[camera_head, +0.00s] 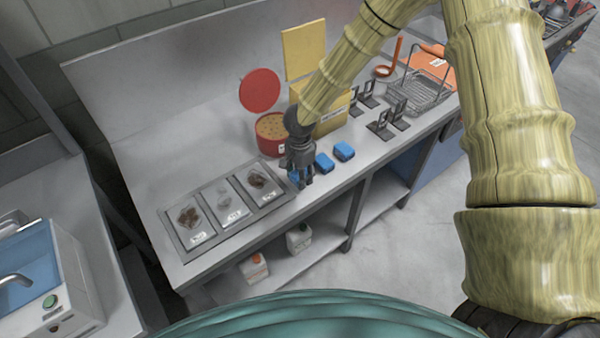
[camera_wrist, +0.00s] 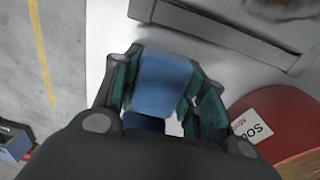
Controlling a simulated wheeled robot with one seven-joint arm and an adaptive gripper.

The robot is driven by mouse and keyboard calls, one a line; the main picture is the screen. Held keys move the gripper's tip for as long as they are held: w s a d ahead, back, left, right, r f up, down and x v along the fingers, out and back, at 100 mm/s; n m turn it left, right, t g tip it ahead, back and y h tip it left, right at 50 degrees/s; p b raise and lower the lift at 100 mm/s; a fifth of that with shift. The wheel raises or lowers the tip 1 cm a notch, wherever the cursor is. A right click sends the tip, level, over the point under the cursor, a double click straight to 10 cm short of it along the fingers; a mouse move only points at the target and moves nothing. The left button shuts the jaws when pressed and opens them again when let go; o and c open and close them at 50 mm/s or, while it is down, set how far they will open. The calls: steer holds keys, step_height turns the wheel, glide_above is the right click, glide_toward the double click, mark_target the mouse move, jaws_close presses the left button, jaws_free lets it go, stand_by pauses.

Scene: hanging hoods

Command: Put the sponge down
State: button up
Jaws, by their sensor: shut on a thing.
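My gripper (camera_head: 302,182) is shut on a blue sponge (camera_wrist: 163,82) low over the steel table (camera_head: 300,212), between the specimen tray and a row of two other sponges. In the wrist view the sponge sits between both fingers of my gripper (camera_wrist: 165,90). In the head view the fingers hide much of it. I cannot tell whether it touches the tabletop. Two more blue sponges, one near (camera_head: 324,163) and one farther right (camera_head: 344,151), lie on the table to the right of my gripper.
A grey tray (camera_head: 172,228) with several dark samples lies just left of my gripper. A red tub (camera_head: 268,146) with its lid raised and a yellow box (camera_head: 330,118) stand behind. Black stands (camera_head: 380,124) and a wire basket (camera_head: 428,95) are farther right.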

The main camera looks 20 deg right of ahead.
steer(key=shift+s+d+f, duration=0.1)
steer(key=shift+s+f, duration=0.1)
steer(key=shift+f, duration=0.25)
steer(key=o, duration=1)
steer(key=shift+o, duration=0.8)
steer(key=shift+f, duration=0.15)
steer(key=shift+w, duration=0.1)
steer(key=shift+w+r, duration=0.1)
steer(key=shift+r, duration=0.8)
step_height(320, 180, up, 12)
steer(key=b, duration=0.2)
steer(key=shift+f+b, duration=0.25)
steer(key=shift+b, duration=0.05)
steer(key=shift+f, duration=0.1)
